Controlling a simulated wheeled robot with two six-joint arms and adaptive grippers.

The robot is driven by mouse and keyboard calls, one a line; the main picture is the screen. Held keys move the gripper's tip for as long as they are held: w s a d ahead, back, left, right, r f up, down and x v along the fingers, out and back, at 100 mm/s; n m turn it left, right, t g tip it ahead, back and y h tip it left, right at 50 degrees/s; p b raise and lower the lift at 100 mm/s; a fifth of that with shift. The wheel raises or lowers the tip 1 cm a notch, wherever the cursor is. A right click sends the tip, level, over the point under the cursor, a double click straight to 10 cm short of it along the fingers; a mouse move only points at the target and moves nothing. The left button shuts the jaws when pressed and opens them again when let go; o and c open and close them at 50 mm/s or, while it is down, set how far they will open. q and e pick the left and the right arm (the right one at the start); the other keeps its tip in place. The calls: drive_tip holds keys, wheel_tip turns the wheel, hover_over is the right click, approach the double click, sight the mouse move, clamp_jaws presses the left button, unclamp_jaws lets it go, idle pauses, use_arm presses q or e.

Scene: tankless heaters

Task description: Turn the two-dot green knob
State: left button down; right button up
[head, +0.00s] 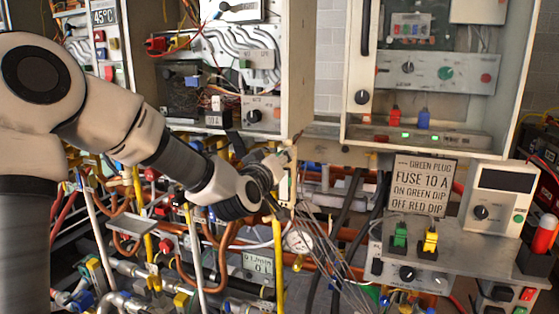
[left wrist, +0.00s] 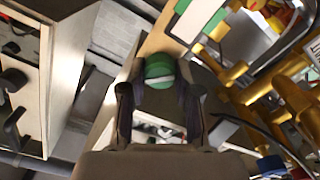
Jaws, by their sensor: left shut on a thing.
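My left gripper (head: 280,158) reaches to the right edge of the middle heater housing in the head view. In the left wrist view its two fingers (left wrist: 160,92) are closed on either side of a green knob (left wrist: 159,68) with a pale bar across it. No dots can be made out on this knob. The gripper hides most of it in the head view. Another green knob (head: 445,73) sits on the right heater's grey panel, apart from the gripper. My right gripper is not in view.
The right heater cabinet (head: 335,75) stands beside the gripper. Pipes, a round gauge (head: 298,238) and loose grey wires (head: 335,262) crowd the space below. A sign (head: 424,186) reading "GREEN PLUG FUSE 10 A" stands on a grey shelf (head: 480,250) at the right.

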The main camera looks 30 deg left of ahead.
use_arm(q)
drive_tip(key=c, duration=0.8)
unclamp_jaws()
